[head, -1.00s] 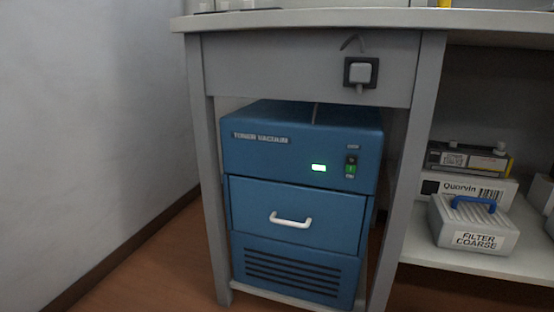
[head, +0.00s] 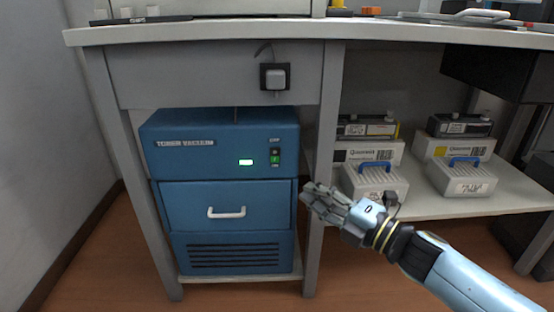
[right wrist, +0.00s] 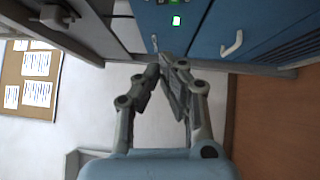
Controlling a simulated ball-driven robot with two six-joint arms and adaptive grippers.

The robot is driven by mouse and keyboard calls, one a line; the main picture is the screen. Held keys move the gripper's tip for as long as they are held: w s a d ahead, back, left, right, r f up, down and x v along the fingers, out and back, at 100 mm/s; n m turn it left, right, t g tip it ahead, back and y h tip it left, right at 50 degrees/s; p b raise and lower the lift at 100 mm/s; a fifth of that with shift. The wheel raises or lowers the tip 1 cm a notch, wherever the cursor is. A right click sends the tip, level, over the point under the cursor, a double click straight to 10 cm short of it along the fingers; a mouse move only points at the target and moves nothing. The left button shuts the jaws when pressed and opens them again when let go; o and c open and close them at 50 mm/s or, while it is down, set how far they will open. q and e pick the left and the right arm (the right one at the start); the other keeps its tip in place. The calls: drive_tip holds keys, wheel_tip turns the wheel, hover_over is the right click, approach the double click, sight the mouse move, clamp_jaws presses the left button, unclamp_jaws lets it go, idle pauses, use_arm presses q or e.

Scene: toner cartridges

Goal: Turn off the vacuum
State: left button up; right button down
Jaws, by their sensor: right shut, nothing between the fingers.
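The blue toner vacuum (head: 170,165) stands under the bench in the head view. Its small green display (head: 246,162) is lit. The power switch (head: 275,157) to the right of the display shows a green part. The vacuum also shows at the top of the right wrist view (right wrist: 203,32), where its display (right wrist: 176,21) is lit green. My right gripper (head: 306,193) is shut and empty, in front of the bench leg, right of the vacuum and lower than the switch. It also shows in the right wrist view (right wrist: 162,66), apart from the vacuum. My left gripper is not in view.
A bench leg (head: 322,140) stands just right of the vacuum. A plug in a socket (head: 276,77) is on the bench panel above. Filter boxes (head: 375,185) and cartridges stand on the shelf (head: 430,206) at right. The floor in front is clear.

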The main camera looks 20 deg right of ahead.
sight(277, 158)
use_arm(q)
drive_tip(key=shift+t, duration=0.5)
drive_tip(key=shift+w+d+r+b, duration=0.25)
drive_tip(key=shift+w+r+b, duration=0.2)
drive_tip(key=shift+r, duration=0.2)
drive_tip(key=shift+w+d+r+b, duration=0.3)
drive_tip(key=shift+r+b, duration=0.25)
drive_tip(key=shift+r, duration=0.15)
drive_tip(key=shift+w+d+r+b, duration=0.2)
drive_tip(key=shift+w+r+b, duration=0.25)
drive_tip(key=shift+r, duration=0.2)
use_arm(e)
drive_tip(key=shift+w+d+x, duration=0.25)
drive_tip(key=shift+d+x, duration=0.15)
drive_tip(key=shift+x, duration=1.7)
drive_tip(key=shift+w+d+x, duration=0.2)
drive_tip(key=shift+d+x, duration=0.25)
drive_tip(key=shift+x, duration=1.6)
drive_tip(key=shift+w+d+x, duration=0.25)
drive_tip(key=shift+d+x, duration=0.15)
drive_tip(key=shift+x, duration=1.7)
drive_tip(key=shift+r, duration=0.1)
